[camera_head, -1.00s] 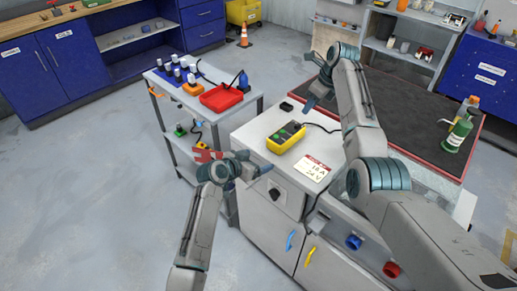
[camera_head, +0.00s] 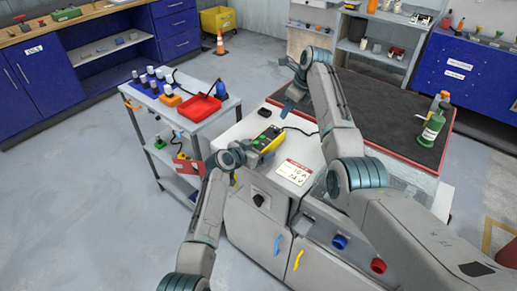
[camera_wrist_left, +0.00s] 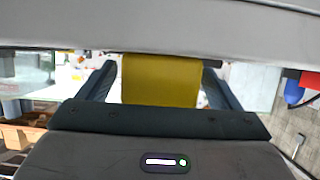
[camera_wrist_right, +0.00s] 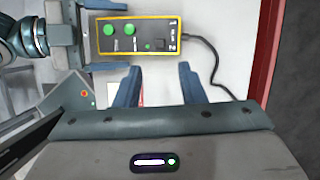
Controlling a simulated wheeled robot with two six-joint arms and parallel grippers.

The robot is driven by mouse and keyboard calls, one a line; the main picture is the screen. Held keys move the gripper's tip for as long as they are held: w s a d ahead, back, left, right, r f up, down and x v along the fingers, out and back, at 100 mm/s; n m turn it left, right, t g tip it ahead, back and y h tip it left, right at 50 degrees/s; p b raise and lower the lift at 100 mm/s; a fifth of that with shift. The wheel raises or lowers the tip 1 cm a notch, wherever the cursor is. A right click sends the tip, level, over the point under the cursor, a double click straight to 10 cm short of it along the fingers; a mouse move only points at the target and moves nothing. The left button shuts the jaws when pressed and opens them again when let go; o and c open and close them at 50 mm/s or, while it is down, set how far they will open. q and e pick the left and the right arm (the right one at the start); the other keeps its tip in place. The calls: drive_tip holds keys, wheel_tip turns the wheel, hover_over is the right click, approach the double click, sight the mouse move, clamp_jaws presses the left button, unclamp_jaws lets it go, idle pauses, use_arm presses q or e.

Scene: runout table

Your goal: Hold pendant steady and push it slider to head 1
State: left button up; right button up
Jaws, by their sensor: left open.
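The yellow pendant (camera_head: 268,139), with a dark face and green buttons, lies on the light cabinet top. In the right wrist view the pendant (camera_wrist_right: 137,35) shows two large green buttons and a small dark slider knob (camera_wrist_right: 159,44) near the printed 1 and 2, closer to the 2. My left gripper (camera_head: 256,150) is open at the pendant's near end; in the left wrist view its fingers stand on both sides of the yellow body (camera_wrist_left: 160,80). Contact cannot be told. My right gripper (camera_head: 287,104) is open and empty; its fingertips (camera_wrist_right: 160,68) point toward the pendant's long side, apart from it.
A black cable (camera_wrist_right: 214,65) runs from the pendant's far end. A label card (camera_head: 293,172) lies on the cabinet top. A red tray (camera_head: 200,110) stands on the cart at left.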

use_arm(q)
drive_tip(key=shift+w+d+f, duration=0.1)
drive_tip(key=shift+w+d, duration=0.05)
drive_tip(key=shift+w, duration=0.1)
drive_tip(key=c, duration=1.5)
use_arm(e)
drive_tip(key=shift+c, duration=0.5)
drive_tip(key=shift+f, duration=0.1)
drive_tip(key=c, duration=0.3)
drive_tip(key=shift+d+f, duration=0.25)
drive_tip(key=shift+d, duration=0.05)
drive_tip(key=c, duration=0.4)
drive_tip(key=s+d+f+t+y, duration=0.2)
drive_tip(key=d+f+y, duration=0.1)
drive_tip(key=d+f, duration=0.1)
drive_tip(key=shift+s+d+m+t, duration=0.15)
drive_tip(key=shift+d+m+t, duration=0.25)
drive_tip(key=shift+d, duration=0.3)
drive_tip(key=s+d+t+y, duration=0.2)
drive_tip(key=s+d+y, duration=0.1)
drive_tip(key=s, duration=0.2)
drive_tip(key=shift+s+d, duration=0.3)
drive_tip(key=shift+d, duration=0.1)
